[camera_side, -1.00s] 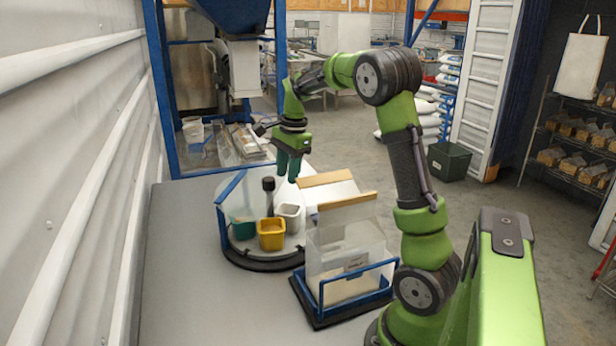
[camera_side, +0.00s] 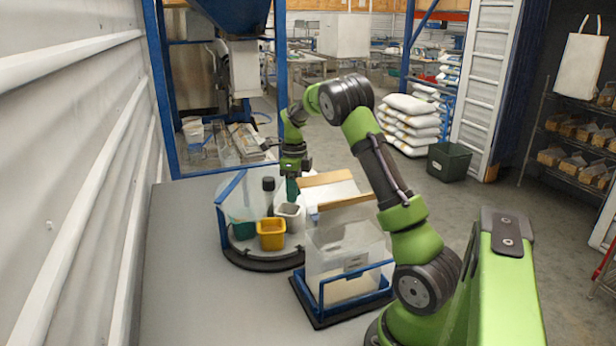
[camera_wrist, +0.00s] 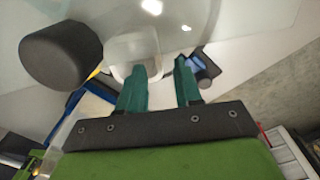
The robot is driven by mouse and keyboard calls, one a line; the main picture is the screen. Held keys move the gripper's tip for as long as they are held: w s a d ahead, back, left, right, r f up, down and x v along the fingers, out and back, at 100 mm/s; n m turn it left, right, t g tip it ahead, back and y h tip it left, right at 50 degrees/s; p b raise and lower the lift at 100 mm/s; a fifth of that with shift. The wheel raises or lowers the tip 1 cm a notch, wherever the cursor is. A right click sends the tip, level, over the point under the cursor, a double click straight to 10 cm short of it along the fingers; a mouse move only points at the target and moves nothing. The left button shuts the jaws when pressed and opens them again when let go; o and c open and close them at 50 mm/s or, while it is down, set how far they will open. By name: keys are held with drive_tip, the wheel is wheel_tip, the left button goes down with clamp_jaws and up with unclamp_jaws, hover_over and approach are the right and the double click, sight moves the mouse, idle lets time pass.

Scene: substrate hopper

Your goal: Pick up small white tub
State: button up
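The small white tub (camera_side: 289,212) stands upright on the round turntable (camera_side: 262,262), to the right of the yellow tub (camera_side: 271,233). My gripper (camera_side: 291,192) points down just above and behind the white tub, its teal fingers close to the tub's rim. A pale rounded form, likely the white tub (camera_wrist: 128,68), shows beyond the left finger. I cannot tell whether the fingers touch it.
A black knob post (camera_side: 268,190) rises from the turntable beside my gripper. A green tub (camera_side: 243,229) sits at the left, behind a clear, blue-edged panel (camera_side: 231,187). A clear bin (camera_side: 345,262) in a blue frame stands to the right. The grey tabletop (camera_side: 190,290) is clear at front left.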

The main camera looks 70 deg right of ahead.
sight(294, 212)
drive_tip(key=shift+s+a+f, duration=0.1)
drive_tip(key=shift+a+f, duration=0.05)
drive_tip(key=shift+f, duration=1.6)
drive_tip(key=shift+s+a+f, duration=0.1)
drive_tip(key=shift+a+f, duration=0.05)
drive_tip(key=shift+f, duration=1.6)
clamp_jaws()
